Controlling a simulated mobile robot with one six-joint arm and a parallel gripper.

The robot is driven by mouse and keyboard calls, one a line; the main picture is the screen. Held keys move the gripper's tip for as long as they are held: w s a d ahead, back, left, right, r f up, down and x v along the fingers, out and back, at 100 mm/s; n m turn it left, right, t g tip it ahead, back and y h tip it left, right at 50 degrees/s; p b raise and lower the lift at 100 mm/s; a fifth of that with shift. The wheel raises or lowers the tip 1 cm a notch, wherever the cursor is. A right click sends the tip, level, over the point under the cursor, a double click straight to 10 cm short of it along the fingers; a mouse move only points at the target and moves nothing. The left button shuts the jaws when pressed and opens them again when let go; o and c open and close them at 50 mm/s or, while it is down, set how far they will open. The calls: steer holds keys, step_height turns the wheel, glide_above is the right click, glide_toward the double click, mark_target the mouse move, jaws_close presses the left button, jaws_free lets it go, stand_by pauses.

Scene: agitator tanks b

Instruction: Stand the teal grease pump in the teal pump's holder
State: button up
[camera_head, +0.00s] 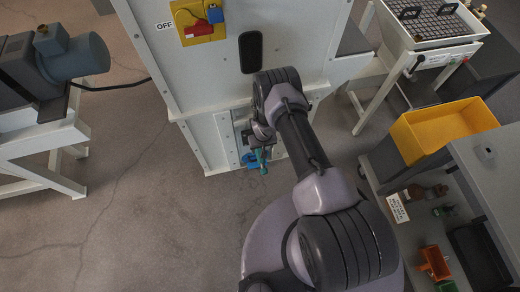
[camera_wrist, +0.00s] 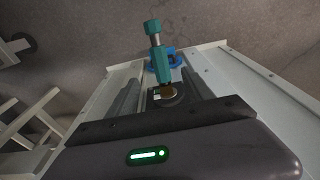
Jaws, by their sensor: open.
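The teal grease pump (camera_wrist: 160,64) shows in the wrist view, with a teal cap, a grey neck and a brass-coloured end. In the head view the pump (camera_head: 264,160) is small, below my gripper at the white cabinet's low panel. My gripper (camera_head: 262,140) is open; in the wrist view its dark fingers lie on either side of the pump's brass end. A blue bracket-like part (camera_wrist: 176,60) is right behind the pump; it also shows in the head view (camera_head: 250,158). I cannot tell whether it is the holder or whether the pump sits in it. Contact with the fingers is unclear.
The white cabinet (camera_head: 200,85) stands close in front of my arm, with a yellow switch plate (camera_head: 198,38). A motor stand (camera_head: 40,150) is at the left. Floor between is clear.

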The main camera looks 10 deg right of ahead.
mark_target(261, 160)
steer(key=f+b, duration=0.2)
steer(key=f, duration=0.2)
steer(key=w+f+b, duration=0.1)
steer(key=f+b, duration=0.1)
steer(key=f, duration=0.3)
steer(key=f+b, duration=0.3)
steer(key=f, duration=0.2)
steer(key=shift+w, duration=0.35)
steer(key=shift+c, duration=0.4)
jaws_close()
steer(key=shift+s, duration=0.15)
stand_by(0.5)
steer(key=shift+s+p, duration=0.4)
steer(key=shift+s, duration=0.05)
